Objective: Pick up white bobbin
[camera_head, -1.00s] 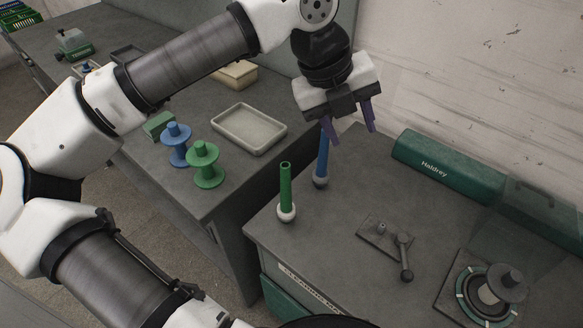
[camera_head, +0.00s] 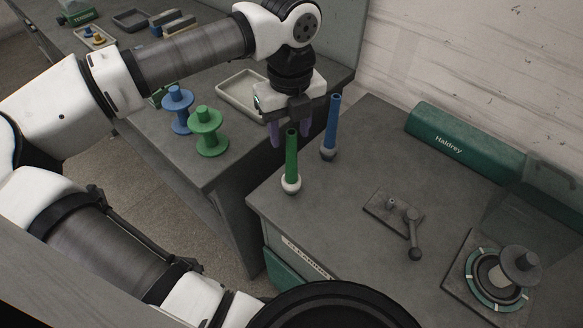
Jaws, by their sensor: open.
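I see no clearly separate white bobbin. A pale round core (camera_head: 500,277) shows in the round winder fixture (camera_head: 470,290) at the right, partly covered by a dark grey knob; I cannot tell if it is a bobbin. My gripper (camera_head: 291,136) hangs fingers down, open and seemingly empty, behind the green tube and left of the blue tube. A blue bobbin (camera_head: 179,112) and a green bobbin (camera_head: 208,135) stand on the left bench.
A shallow beige tray (camera_head: 235,92) lies on the left bench, partly hidden by my gripper. A lever fixture (camera_head: 392,206) stands on the right bench before a green Haldrey housing (camera_head: 460,143). A gap separates the two benches' fronts.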

